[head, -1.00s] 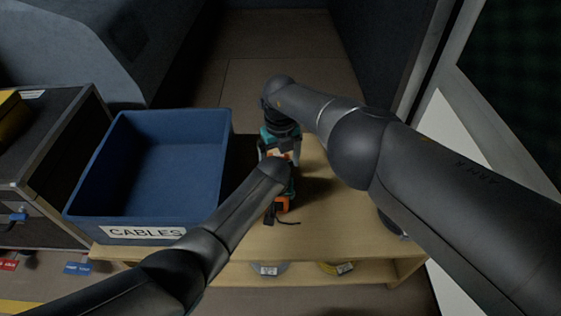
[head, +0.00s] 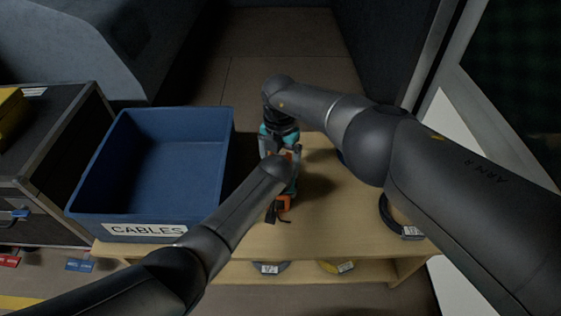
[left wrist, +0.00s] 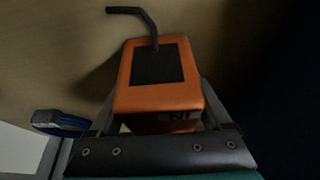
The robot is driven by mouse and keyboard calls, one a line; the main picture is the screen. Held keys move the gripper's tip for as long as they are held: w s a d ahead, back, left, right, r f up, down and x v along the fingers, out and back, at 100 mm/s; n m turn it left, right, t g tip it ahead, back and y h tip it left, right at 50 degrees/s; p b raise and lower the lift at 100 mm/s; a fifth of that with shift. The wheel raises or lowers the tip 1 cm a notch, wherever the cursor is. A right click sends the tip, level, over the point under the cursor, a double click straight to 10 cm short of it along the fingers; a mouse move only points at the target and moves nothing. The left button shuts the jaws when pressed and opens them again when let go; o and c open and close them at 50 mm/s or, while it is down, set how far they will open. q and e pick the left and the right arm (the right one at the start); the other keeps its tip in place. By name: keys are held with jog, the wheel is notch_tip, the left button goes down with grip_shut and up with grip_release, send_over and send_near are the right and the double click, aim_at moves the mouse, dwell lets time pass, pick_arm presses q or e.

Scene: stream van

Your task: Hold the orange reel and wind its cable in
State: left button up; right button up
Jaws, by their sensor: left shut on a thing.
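The orange reel (left wrist: 160,91) fills the middle of the left wrist view, with a dark square panel on its face and a short, bent black cable end (left wrist: 148,22) sticking out. My left gripper (left wrist: 160,118) is shut on it, a grey finger on each side. In the head view the orange reel (head: 284,202) shows only in part below my left gripper (head: 285,185), over the wooden table; the cable end hangs on its near side. My right gripper (head: 281,150) is just behind, close to the reel; its fingers are mostly hidden by my left arm.
A blue bin (head: 85,212) labelled CABLES stands on the table's left and looks empty. A black coil (head: 392,214) with a white tag lies at the table's right. More coils sit on the shelf below. The wooden table top (head: 335,220) is bare right of the reel.

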jog(key=shift+w+m, duration=0.1)
jog(key=shift+m, duration=0.7)
jog(key=o, duration=0.9)
jog(key=shift+o, duration=0.6)
jog(key=shift+r, duration=0.15)
notch_tip(320, 180, up, 12)
